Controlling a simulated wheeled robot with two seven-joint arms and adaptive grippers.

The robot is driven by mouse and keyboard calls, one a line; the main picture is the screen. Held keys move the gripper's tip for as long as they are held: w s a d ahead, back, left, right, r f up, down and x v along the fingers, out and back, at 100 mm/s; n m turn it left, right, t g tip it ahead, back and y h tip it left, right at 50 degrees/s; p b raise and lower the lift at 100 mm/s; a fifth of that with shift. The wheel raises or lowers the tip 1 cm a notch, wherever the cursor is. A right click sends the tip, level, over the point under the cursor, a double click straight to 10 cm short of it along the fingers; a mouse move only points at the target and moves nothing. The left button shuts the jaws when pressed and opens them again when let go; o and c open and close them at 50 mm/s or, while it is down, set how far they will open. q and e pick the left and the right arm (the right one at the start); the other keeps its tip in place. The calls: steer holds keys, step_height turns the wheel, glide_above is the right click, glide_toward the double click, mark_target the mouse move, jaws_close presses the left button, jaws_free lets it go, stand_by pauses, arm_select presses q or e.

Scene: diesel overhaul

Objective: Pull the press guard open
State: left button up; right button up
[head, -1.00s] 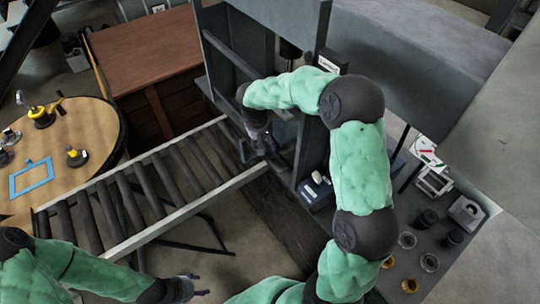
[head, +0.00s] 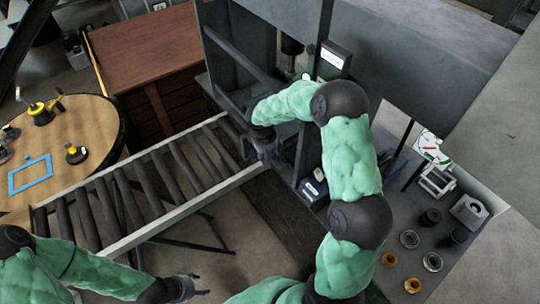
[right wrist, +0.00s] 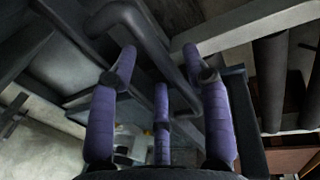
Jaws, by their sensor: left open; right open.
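The press (head: 327,25) stands at the top centre of the head view as a dark grey steel frame. Which part of it is the guard is hard to tell there, since my right arm covers its lower front. In the right wrist view a dark bent tube (right wrist: 130,17), like a handle, runs down between the purple fingers of my right gripper (right wrist: 165,75). The fingers are open on both sides of it, and contact cannot be told. In the head view my right gripper (head: 268,150) is low at the press front. My left gripper (head: 198,285) is open and empty at the bottom.
A roller conveyor (head: 140,222) leads up to the press from the left. A round table (head: 95,115) and a brown wooden cabinet (head: 150,50) stand at the left. A grey bench (head: 395,235) with several small parts is on the right, beside my right arm.

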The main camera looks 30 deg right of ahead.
jaws_close()
step_height(320, 180, up, 27)
steer(key=p, duration=1.3)
steer(key=shift+r, duration=0.1)
jaws_free()
step_height(320, 180, up, 12)
steer(key=a, duration=0.2)
steer(key=shift+a+f, duration=0.1)
steer(key=shift+f, duration=0.15)
